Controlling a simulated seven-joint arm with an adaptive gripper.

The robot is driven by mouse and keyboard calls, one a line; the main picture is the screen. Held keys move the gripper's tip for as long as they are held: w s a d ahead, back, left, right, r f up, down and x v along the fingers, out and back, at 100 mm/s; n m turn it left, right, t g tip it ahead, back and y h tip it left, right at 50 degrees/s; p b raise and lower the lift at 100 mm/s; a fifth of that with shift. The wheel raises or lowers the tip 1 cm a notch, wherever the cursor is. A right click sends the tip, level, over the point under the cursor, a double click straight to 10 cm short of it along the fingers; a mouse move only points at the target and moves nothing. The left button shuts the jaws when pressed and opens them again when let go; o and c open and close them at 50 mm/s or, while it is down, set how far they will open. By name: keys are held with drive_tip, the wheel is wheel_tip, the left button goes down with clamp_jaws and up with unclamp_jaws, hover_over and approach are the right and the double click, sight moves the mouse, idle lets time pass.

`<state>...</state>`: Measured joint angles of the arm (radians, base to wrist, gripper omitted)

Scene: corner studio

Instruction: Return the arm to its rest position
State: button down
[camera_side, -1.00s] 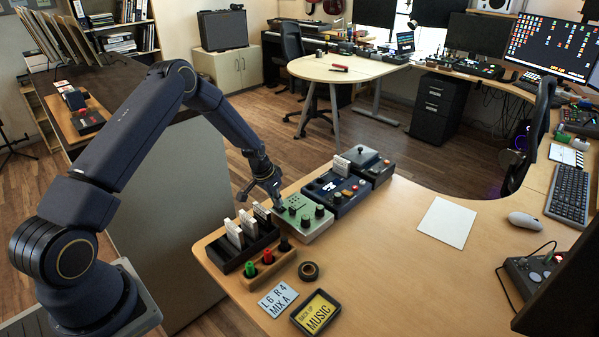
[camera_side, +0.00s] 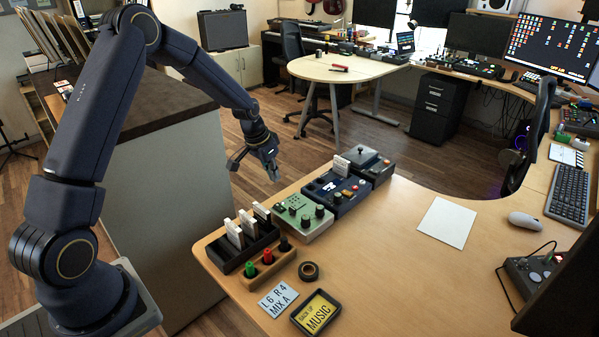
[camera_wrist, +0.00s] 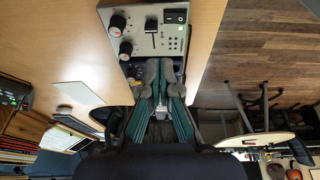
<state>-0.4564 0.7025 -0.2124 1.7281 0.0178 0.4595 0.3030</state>
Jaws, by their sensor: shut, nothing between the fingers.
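My gripper (camera_side: 272,172) hangs in the air just past the left edge of the desk, above and behind the green device. Its fingers are shut with nothing between them. In the wrist view my gripper (camera_wrist: 157,66) shows its two fingertips together below the green device (camera_wrist: 150,35). My arm is bent, with its elbow raised at the upper left of the side view.
On the desk (camera_side: 385,265) stand the green device (camera_side: 303,218), a blue device (camera_side: 336,192), a dark device (camera_side: 370,168) and a black card rack (camera_side: 236,258). A dark-topped cabinet (camera_side: 160,190) stands beside my arm. Wooden floor shows below my gripper.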

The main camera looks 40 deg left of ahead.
drive_tip(key=shift+s+r, duration=0.1)
drive_tip(key=shift+r, duration=0.2)
drive_tip(key=d+r+m+t+y, duration=0.1)
drive_tip(key=d+r, duration=0.2)
drive_tip(key=r, duration=0.4)
drive_tip(key=d+r+m+t, duration=0.1)
drive_tip(key=d+r, duration=0.1)
drive_tip(key=r, duration=0.5)
drive_tip(key=s+d+r+t, duration=0.2)
drive_tip(key=s+d+r, duration=0.3)
drive_tip(key=s+r, duration=0.5)
drive_tip(key=s+d+f+n+g, duration=0.1)
drive_tip(key=s, duration=0.8)
drive_tip(key=s+d+f, duration=0.1)
drive_tip(key=s, duration=0.8)
drive_tip(key=shift+s+f+n+g, duration=0.2)
drive_tip(key=shift+f+n+g, duration=0.15)
drive_tip(key=shift+n+g, duration=0.05)
drive_tip(key=shift+d, duration=0.1)
